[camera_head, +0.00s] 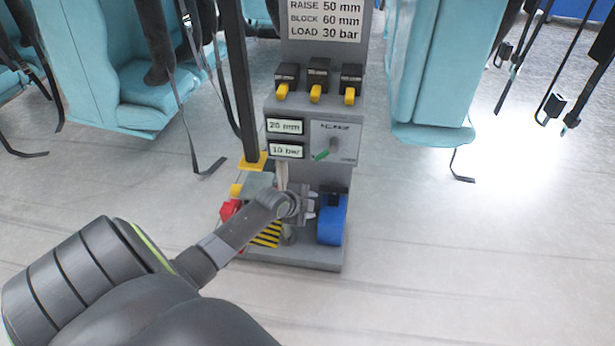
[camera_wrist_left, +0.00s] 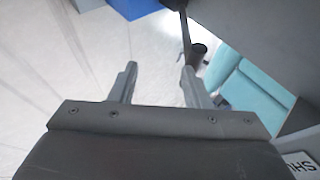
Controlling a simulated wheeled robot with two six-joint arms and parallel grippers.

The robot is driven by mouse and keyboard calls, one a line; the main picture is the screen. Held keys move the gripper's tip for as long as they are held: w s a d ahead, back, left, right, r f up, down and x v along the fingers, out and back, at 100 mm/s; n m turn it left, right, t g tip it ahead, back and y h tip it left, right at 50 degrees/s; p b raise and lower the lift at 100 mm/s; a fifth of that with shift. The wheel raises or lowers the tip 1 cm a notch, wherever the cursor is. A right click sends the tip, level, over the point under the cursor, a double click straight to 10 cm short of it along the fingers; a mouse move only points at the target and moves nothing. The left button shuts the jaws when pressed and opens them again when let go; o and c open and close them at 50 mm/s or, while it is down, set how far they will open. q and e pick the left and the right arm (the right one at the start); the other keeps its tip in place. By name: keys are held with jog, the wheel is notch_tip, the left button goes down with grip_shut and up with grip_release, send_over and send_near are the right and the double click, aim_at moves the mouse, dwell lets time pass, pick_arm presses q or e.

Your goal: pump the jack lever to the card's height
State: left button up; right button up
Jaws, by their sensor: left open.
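The card (camera_head: 325,20) at the top of the grey jack stand (camera_head: 312,250) reads RAISE 50 mm, BLOCK 60 mm, LOAD 30 bar. Two displays are below it: the upper one (camera_head: 285,127) seems to read 20 mm, the lower one (camera_head: 287,150) 10 bar. My left gripper (camera_head: 311,206) is in front of the stand's lower part, beside a blue part. In the left wrist view the left gripper (camera_wrist_left: 158,74) is open, nothing between its fingers. A dark rod with a thick black end (camera_wrist_left: 196,53), perhaps the lever, shows just beyond the right-hand finger. My right gripper is out of view.
The stand has yellow-tipped switches (camera_head: 316,85), a green release knob (camera_head: 325,153) and a blue part (camera_head: 332,222) low on the right. A dark bar (camera_head: 237,80) rises at its left. Teal seats (camera_head: 432,75) with hanging straps flank it. The right floor is clear.

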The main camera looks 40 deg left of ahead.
pick_arm(q)
jog(key=shift+s, duration=0.5)
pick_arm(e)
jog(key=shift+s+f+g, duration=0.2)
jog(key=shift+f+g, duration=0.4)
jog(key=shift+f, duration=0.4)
